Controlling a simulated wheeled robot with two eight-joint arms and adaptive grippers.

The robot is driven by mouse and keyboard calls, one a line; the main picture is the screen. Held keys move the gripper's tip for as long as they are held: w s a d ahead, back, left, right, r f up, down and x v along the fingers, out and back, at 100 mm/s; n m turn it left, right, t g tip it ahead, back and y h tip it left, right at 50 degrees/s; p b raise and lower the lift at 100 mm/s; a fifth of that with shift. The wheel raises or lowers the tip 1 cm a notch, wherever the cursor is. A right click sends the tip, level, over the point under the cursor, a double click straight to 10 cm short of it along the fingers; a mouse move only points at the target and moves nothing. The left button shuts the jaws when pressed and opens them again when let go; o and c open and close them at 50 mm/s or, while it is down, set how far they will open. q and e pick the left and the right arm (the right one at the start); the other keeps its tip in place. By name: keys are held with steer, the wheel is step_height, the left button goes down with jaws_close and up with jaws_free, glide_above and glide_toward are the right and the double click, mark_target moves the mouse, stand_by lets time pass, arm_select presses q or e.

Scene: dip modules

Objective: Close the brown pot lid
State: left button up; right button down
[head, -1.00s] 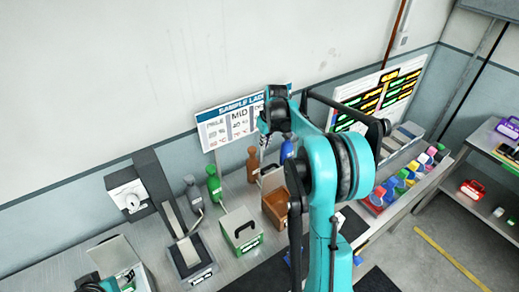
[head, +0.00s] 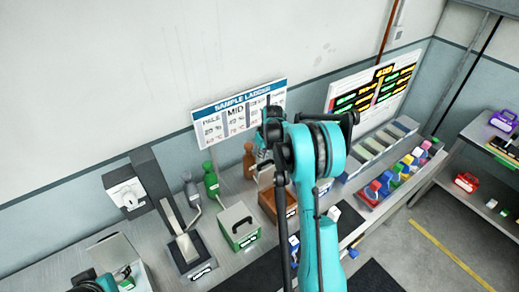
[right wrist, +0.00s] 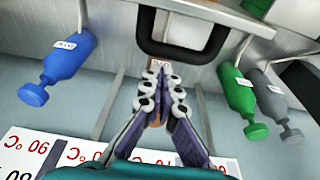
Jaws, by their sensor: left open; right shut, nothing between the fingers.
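The brown pot (head: 268,204) stands on the bench in the head view, partly hidden by my right arm. Its grey lid (head: 265,175) looks raised at the pot's back edge. In the right wrist view, the lid's black handle (right wrist: 150,35) is at the top, just beyond my fingertips. My right gripper (right wrist: 160,78) is shut and empty, close to the handle; I see no clear contact. In the head view it is low behind the pot, mostly hidden by my arm. My left gripper (head: 95,284) is open at the bottom left, far from the pot.
A green pot (head: 237,236) with its lid down stands left of the brown pot. Green (head: 211,181), grey (head: 190,188) and brown (head: 249,158) bottles stand behind. A blue bottle (right wrist: 62,62) shows in the wrist view. The sample sign (head: 238,112) is at the wall.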

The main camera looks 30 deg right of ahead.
steer(key=shift+s, duration=0.5)
steer(key=shift+s, duration=0.15)
